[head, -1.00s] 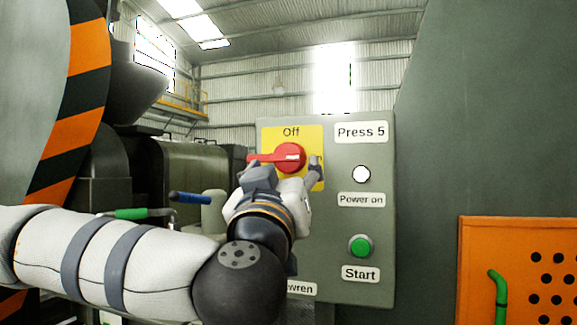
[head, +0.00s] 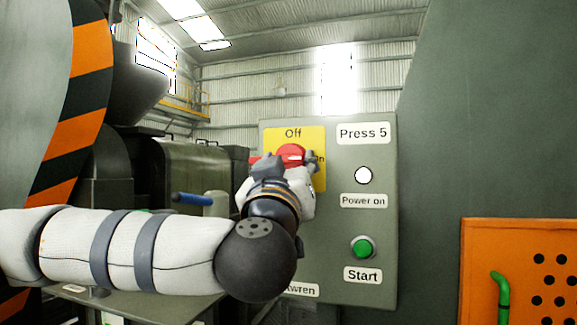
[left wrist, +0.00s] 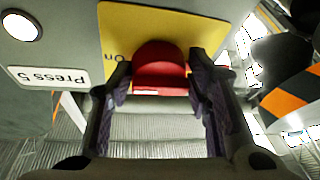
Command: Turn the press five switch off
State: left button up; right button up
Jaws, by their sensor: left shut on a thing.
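The press five switch is a red rotary knob (head: 290,151) on a yellow plate (head: 318,137) marked "Off" at the top and "On" at the right. A red handle end shows to the left of the knob in the head view. My left gripper (head: 286,161) is at the switch and covers its lower part. In the left wrist view, the red knob (left wrist: 160,62) sits between the two fingers of my left gripper (left wrist: 160,78), which is shut on it. My right gripper is not in view.
The grey control box (head: 375,255) also carries a "Press 5" label (head: 362,133), a white power light (head: 363,175) and a green start button (head: 362,247). An orange perforated panel (head: 515,270) stands at the right. Dark machinery stands behind my left arm.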

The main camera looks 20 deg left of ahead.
pick_arm(q)
jog(key=shift+d, duration=0.1)
jog(key=n+y, duration=0.1)
jog(key=n, duration=0.2)
jog(key=n+g+y, duration=0.1)
jog(key=n, duration=0.1)
jog(key=shift+d+r+n+g, duration=0.2)
jog(key=shift+n+g, duration=0.1)
jog(key=shift+n, duration=0.1)
jog(key=n, duration=0.1)
jog(key=n+g+y, duration=0.1)
jog(key=n, duration=0.1)
jog(key=n+g, duration=0.1)
jog(key=n, duration=0.1)
jog(key=shift+s+d+r+y, duration=0.1)
jog(key=shift+r+y, duration=0.15)
jog(key=shift+y, duration=0.05)
jog(key=n, duration=0.2)
jog(key=n+g, duration=0.2)
jog(key=n, duration=0.1)
jog(key=shift+r+n, duration=0.3)
jog(key=shift+r+n+g+h, duration=0.25)
jog(key=shift+n+g+h, duration=0.35)
jog(key=shift+n, duration=0.9)
jog(key=shift+r, duration=0.1)
jog(key=o, duration=1.1)
jog(key=shift+f, duration=0.2)
